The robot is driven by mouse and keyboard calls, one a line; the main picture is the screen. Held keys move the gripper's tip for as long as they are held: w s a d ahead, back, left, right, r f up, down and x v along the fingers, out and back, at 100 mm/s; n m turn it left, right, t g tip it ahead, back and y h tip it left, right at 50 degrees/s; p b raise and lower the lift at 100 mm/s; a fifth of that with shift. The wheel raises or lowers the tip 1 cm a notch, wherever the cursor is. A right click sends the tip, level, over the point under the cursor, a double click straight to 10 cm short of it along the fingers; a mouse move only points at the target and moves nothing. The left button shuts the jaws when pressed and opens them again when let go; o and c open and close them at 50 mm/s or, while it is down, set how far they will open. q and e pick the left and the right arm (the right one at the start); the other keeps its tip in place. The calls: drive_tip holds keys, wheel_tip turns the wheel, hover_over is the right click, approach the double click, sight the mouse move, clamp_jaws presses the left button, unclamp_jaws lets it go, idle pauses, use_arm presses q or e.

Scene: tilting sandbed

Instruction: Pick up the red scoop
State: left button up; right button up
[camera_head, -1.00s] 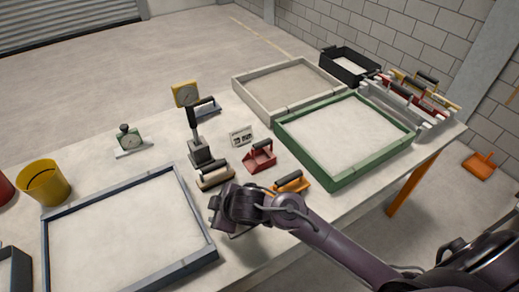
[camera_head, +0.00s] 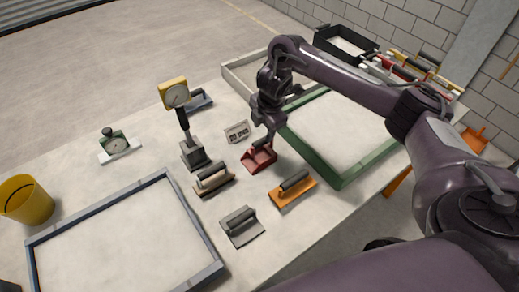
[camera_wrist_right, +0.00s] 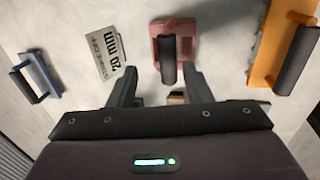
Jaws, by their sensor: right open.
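The red scoop (camera_head: 258,160) lies on the table near the left corner of the green-framed sand tray, its dark handle up. My right gripper (camera_head: 266,124) is just above it and partly hides it. In the right wrist view, the red scoop (camera_wrist_right: 182,28) is at top centre, and its black handle points down the picture, its near end reaching toward the gap between the fingertips. The right gripper (camera_wrist_right: 160,76) is open, with the fingers apart and nothing held. Whether a finger touches the handle I cannot tell. My left gripper is not in view.
An orange float (camera_head: 290,190), a grey float (camera_head: 240,228) and a wooden float (camera_head: 212,178) lie close by. A dial gauge stand (camera_head: 190,150) and a small sign (camera_head: 237,131) stand left of the scoop. The green tray (camera_head: 318,160) borders it on the right.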

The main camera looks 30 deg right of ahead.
sight(262, 140)
drive_tip(key=shift+s+a+f, duration=0.15)
drive_tip(key=shift+f, duration=0.55)
drive_tip(key=shift+w+a+f+b, duration=0.1)
drive_tip(key=shift+f+b, duration=0.1)
drive_tip(key=shift+f, duration=1)
drive_tip(key=shift+w+a+f+b, duration=0.1)
drive_tip(key=shift+f+b, duration=0.1)
drive_tip(key=shift+f, duration=0.95)
drive_tip(key=shift+s, duration=0.1)
drive_tip(key=shift+c, duration=0.3)
clamp_jaws()
